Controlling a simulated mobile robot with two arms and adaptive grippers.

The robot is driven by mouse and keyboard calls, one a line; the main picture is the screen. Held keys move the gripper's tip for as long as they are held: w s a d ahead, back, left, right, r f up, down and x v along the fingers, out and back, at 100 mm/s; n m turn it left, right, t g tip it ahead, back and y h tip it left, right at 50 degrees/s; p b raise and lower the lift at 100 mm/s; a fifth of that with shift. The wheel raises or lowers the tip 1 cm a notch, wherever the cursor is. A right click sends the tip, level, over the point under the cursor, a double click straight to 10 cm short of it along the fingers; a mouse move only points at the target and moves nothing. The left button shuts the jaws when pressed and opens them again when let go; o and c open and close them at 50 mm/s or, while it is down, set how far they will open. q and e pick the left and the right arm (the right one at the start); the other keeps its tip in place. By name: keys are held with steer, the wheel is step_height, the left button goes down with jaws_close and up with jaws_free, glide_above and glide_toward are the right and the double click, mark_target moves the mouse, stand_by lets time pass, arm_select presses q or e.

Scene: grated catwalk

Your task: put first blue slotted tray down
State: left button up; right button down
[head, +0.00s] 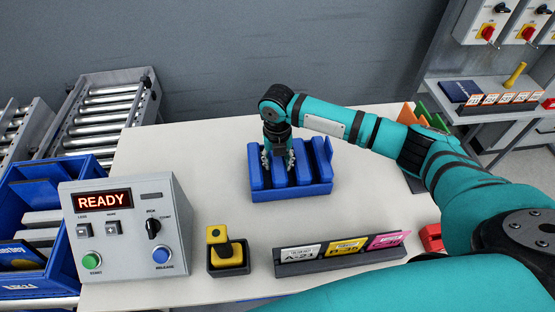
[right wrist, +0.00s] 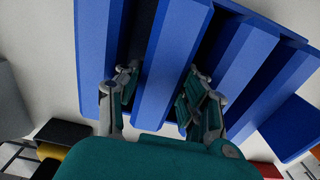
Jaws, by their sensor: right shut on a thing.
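The blue slotted tray (head: 312,189) sits on the white table in the middle of the head view, with several upright blue slats. My right gripper (head: 278,165) reaches down into it from above. In the right wrist view its fingers (right wrist: 157,100) straddle one blue slat (right wrist: 172,62), one finger in the slot on each side. The gripper is shut on this slat. The tray's underside is hidden, so I cannot tell whether it rests fully on the table. My left gripper is not in view.
A grey control box (head: 125,232) reading READY stands at the left, beside a blue bin (head: 62,270). A yellow scanner (head: 225,245) in a black holder and a label rack (head: 340,255) stand in front. White tabletop (head: 175,155) is free left of the tray.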

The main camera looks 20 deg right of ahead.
mark_target(277, 160)
steer(key=c, duration=0.8)
jaws_free()
step_height(277, 160, up, 12)
steer(key=b, duration=0.2)
